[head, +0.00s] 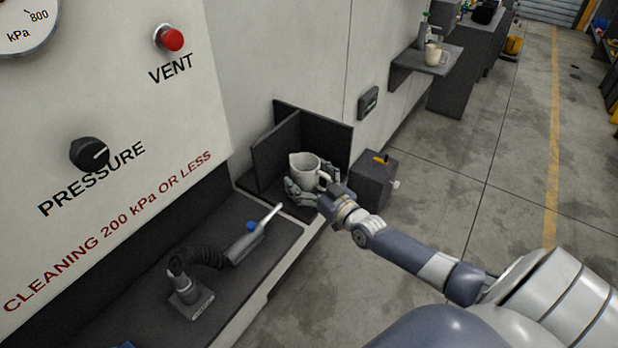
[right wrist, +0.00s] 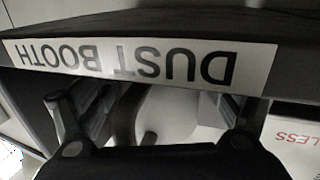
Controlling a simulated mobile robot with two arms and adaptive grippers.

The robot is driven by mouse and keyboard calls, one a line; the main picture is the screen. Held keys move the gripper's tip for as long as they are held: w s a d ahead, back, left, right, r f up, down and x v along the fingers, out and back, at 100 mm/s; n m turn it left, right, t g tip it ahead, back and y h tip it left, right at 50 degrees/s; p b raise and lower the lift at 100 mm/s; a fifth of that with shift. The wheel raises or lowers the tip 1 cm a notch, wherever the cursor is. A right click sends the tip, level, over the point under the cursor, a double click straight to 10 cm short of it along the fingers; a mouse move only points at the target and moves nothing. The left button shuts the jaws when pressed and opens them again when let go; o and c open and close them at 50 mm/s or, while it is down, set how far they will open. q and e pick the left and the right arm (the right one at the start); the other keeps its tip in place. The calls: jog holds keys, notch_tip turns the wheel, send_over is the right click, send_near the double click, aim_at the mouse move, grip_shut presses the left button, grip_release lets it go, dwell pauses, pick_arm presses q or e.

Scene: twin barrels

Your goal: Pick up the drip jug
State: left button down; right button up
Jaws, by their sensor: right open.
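A pale jug (head: 304,170) with a pouring lip and a side handle stands upright in the dark open-fronted booth; I take it as the drip jug. My right gripper (head: 313,190) is open, low at the jug's near side, with its fingers spread to either side. In the right wrist view the jug (right wrist: 168,115) shows between the open fingers, with its handle at the left. Whether a finger touches it I cannot tell. Part of its lower body is hidden by the gripper. My left gripper is not in view.
A label reading DUST BOOTH (right wrist: 140,62) crosses the right wrist view upside down. A nozzle tool (head: 247,243) on a black hose lies on the dark bench left of the booth. A dark box (head: 372,182) stands right of it. A pale cup (head: 432,54) sits on a farther shelf.

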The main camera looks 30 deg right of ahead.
jog(key=c, duration=1.2)
jog(key=shift+c, duration=0.2)
